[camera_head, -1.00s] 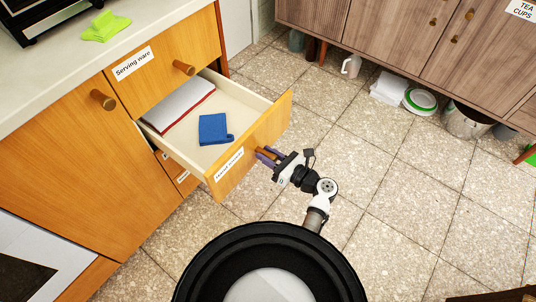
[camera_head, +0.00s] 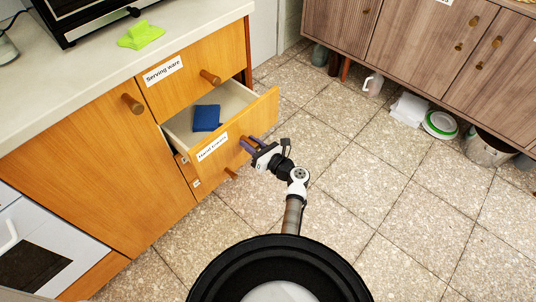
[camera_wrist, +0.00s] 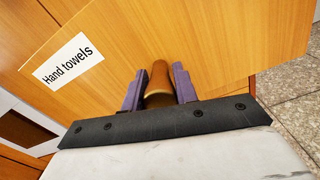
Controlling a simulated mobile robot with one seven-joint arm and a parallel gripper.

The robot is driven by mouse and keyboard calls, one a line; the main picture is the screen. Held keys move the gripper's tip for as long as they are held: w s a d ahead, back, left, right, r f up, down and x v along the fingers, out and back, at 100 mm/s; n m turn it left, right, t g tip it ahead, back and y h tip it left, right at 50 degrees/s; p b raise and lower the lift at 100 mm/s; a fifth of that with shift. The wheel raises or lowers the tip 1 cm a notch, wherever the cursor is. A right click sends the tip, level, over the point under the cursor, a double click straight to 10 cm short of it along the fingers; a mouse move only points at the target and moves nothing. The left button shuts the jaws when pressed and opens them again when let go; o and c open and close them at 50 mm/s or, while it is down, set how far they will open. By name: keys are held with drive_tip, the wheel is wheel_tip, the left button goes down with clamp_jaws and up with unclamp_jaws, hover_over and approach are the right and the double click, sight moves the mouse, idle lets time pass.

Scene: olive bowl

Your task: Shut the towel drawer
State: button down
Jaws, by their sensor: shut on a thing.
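The towel drawer (camera_head: 247,121) is partly open, below the "Serving ware" drawer (camera_head: 178,70). Its wooden front carries a "Hand towels" label, which is clear in the wrist view. A blue folded towel (camera_head: 206,118) lies inside; the back of the drawer is hidden under the cabinet. My gripper (camera_head: 247,146) is at the drawer front, with its purple fingers on either side of the round wooden knob (camera_wrist: 159,82). In the wrist view my gripper (camera_wrist: 158,88) is shut on this knob.
A green cloth (camera_head: 141,35) lies on the counter (camera_head: 80,95) above. Another knob (camera_head: 231,173) shows on a lower drawer. The tiled floor (camera_head: 345,180) to the right is clear. A bucket (camera_head: 487,148) and a green-rimmed plate (camera_head: 440,124) stand by the far cabinet (camera_head: 440,55).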

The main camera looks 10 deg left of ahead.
drive_tip(key=b, duration=0.4)
approach(221, 120)
drive_tip(key=a+r, duration=0.1)
drive_tip(key=a, duration=0.1)
drive_tip(key=w+a+r, duration=0.1)
drive_tip(key=a+r, duration=0.1)
drive_tip(key=w+a+r, duration=0.1)
drive_tip(key=a, duration=0.2)
drive_tip(key=shift+r, duration=0.25)
drive_tip(key=c, duration=1.1)
unclamp_jaws()
drive_tip(key=shift+s+d, duration=0.1)
drive_tip(key=p+v, duration=0.1)
drive_tip(key=v, duration=1.2)
drive_tip(key=shift+s+d, duration=0.25)
drive_tip(key=shift+d, duration=0.1)
